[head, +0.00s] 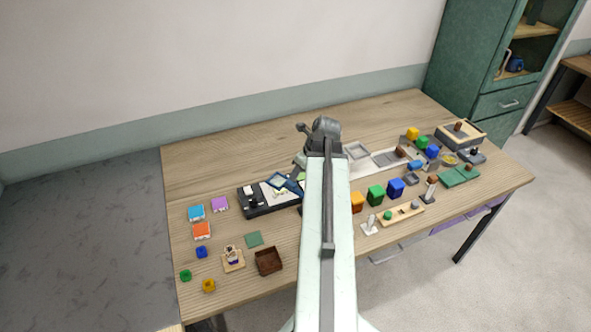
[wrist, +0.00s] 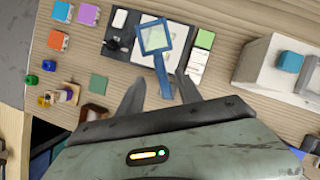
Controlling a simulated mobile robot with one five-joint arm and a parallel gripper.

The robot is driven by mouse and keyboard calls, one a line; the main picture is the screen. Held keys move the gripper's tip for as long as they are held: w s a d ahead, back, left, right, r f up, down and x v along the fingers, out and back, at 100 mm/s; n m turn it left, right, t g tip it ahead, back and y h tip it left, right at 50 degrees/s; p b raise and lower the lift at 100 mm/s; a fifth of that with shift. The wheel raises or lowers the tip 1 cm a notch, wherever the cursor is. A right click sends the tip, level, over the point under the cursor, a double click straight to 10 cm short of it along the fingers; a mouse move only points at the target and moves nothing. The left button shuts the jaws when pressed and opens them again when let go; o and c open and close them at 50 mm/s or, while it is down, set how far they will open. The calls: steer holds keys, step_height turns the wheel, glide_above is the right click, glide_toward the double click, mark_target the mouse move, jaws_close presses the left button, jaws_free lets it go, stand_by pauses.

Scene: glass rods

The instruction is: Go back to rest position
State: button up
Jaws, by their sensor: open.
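My gripper (wrist: 160,88) is open in the wrist view, its two dark fingers spread apart with nothing clamped between them. A blue square frame with a handle (wrist: 154,37) shows just beyond the fingertips. Its handle runs down into the gap between the fingers, and I cannot tell how far below them it lies. In the head view my arm reaches out over the table, and my gripper (head: 297,173) is partly hidden near the blue frame (head: 277,181) on the black and white station (head: 254,202).
The wooden table (head: 225,165) holds colored blocks on the left, a brown open box (head: 268,261) in front, and orange, green and blue blocks (head: 376,195) right of my arm. Trays and more blocks crowd the right end. The back left of the table is clear. A green cabinet (head: 465,70) stands behind.

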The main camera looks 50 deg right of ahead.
stand_by(0.3)
steer(key=w+a+f+n+y+b, duration=0.1)
steer(key=w+a+n, duration=0.1)
steer(key=w+a, duration=0.55)
steer(key=w+a+f+n+b, duration=0.2)
steer(key=w+a, duration=0.3)
steer(key=a, duration=0.6)
steer(key=w+a+f+n+g+b, duration=0.15)
steer(key=a+n, duration=0.45)
steer(key=a, duration=0.8)
steer(key=s+a+f+n+g, duration=0.1)
steer(key=a+n, duration=0.4)
steer(key=n, duration=0.7)
steer(key=s+a+f+n+g+h+b, duration=0.1)
steer(key=a+n, duration=0.5)
steer(key=n, duration=0.7)
steer(key=shift+s+a+f+g, duration=0.25)
steer(key=shift+s+g, duration=0.3)
steer(key=shift+s, duration=0.65)
